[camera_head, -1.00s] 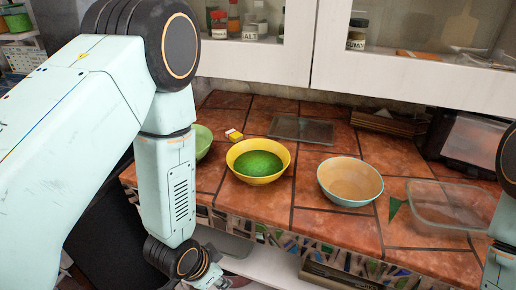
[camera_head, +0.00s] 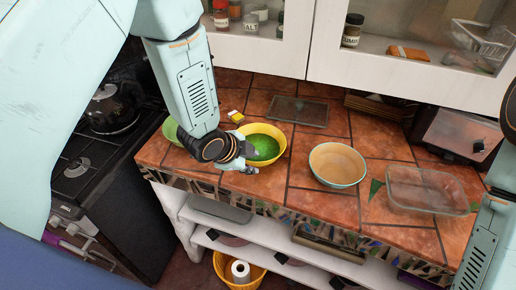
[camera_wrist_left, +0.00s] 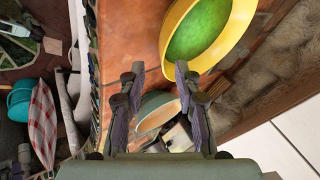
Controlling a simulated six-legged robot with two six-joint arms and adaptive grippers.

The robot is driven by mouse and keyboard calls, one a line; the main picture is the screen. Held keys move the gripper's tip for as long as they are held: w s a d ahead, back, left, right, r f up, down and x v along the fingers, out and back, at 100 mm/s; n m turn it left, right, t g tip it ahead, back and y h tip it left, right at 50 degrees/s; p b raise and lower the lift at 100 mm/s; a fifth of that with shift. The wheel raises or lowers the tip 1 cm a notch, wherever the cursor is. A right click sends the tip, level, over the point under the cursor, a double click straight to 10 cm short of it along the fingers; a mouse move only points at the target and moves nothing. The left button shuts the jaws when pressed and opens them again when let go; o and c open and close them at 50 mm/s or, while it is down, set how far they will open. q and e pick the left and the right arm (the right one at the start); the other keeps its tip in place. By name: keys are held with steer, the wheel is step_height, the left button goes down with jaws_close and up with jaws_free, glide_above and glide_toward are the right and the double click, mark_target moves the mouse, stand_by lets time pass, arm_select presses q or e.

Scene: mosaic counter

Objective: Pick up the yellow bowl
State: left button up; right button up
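The yellow bowl (camera_head: 267,145), with a green inside, stands upright on the tiled counter. My left gripper (camera_head: 252,161) is at its front left side in the head view and hides part of its rim. In the left wrist view, the yellow bowl (camera_wrist_left: 214,42) is at the top, just beyond and right of the fingertips. The two fingers of my left gripper (camera_wrist_left: 160,76) are spread apart with nothing held between them. I cannot tell whether they touch the bowl. My right arm shows at the right edge of the head view, but its gripper is out of view.
A cream and pale blue bowl (camera_head: 338,164) stands to the right, with a clear glass dish (camera_head: 428,190) beyond it. A green bowl (camera_head: 172,131) is partly hidden behind my left arm.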

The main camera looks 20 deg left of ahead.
mark_target(260, 162)
arm_select(q)
steer(key=x, duration=0.3)
steer(key=p+x, duration=0.1)
steer(key=x, duration=0.2)
steer(key=shift+w+r, duration=0.25)
steer(key=shift+w, duration=0.05)
steer(key=shift+s+d, duration=0.1)
steer(key=shift+c, duration=0.3)
steer(key=c, duration=0.4)
jaws_close()
